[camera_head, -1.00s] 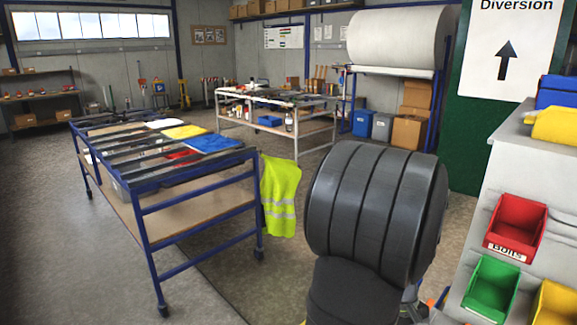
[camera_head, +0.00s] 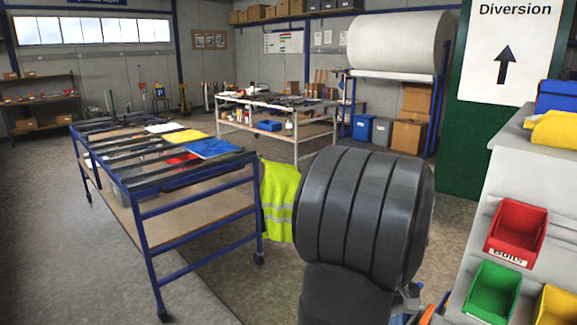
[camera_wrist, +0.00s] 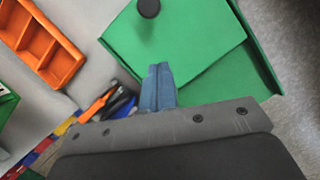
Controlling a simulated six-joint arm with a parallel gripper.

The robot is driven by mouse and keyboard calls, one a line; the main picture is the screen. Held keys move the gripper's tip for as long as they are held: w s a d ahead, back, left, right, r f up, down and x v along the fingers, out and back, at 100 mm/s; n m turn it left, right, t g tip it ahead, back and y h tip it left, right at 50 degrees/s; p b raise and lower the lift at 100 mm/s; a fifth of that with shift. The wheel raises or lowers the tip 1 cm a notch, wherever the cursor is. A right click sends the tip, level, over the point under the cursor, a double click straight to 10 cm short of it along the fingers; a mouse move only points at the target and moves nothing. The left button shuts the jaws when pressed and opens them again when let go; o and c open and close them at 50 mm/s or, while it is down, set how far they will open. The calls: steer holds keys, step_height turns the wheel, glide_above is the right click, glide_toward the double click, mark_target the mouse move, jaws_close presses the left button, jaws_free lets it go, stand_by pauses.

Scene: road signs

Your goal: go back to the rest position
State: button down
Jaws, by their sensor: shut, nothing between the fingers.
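My gripper (camera_wrist: 158,88) shows in the wrist view with its two blue fingers together and nothing between them. It is in front of a green panel (camera_wrist: 165,45) with a dark round knob (camera_wrist: 149,8) near the top edge of the picture. I cannot tell how far the fingers are from the panel. In the head view, a large dark grey part of my arm (camera_head: 365,215) fills the lower middle, and my gripper is hidden there.
A grey bin rack with a red bin (camera_head: 516,232) and a green bin (camera_head: 492,293) stands close on the right. A blue trolley (camera_head: 205,208) with a yellow vest (camera_head: 280,200) is at left. The wrist view shows an orange tray (camera_wrist: 42,42). Open floor lies at far left.

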steer(key=x, duration=0.3)
steer(key=shift+s+f, duration=0.15)
steer(key=shift+s, duration=0.05)
steer(key=s, duration=0.2)
steer(key=s+d, duration=0.1)
steer(key=shift+s+d+f, duration=0.1)
steer(key=shift+s+f, duration=0.25)
steer(key=w+a, duration=0.8)
steer(key=w, duration=0.1)
steer(key=shift+a, duration=0.35)
steer(key=w, duration=0.1)
steer(key=w+a, duration=0.1)
steer(key=w, duration=0.1)
steer(key=shift+r, duration=0.25)
steer(key=w+v, duration=0.1)
steer(key=v, duration=0.9)
steer(key=shift+s+d+f+m+t+y, duration=0.15)
steer(key=shift+d+m+t+y, duration=0.25)
steer(key=shift+d, duration=0.4)
steer(key=shift+s+d+f+m+t+y, duration=0.1)
steer(key=shift+s+d+m+t+y, duration=0.25)
steer(key=shift+d, duration=0.45)
steer(key=shift+s+d+f+m+t+y, duration=0.15)
steer(key=shift+d+m+t+y, duration=0.3)
steer(key=shift+d, duration=0.35)
steer(key=shift+a+r, duration=0.1)
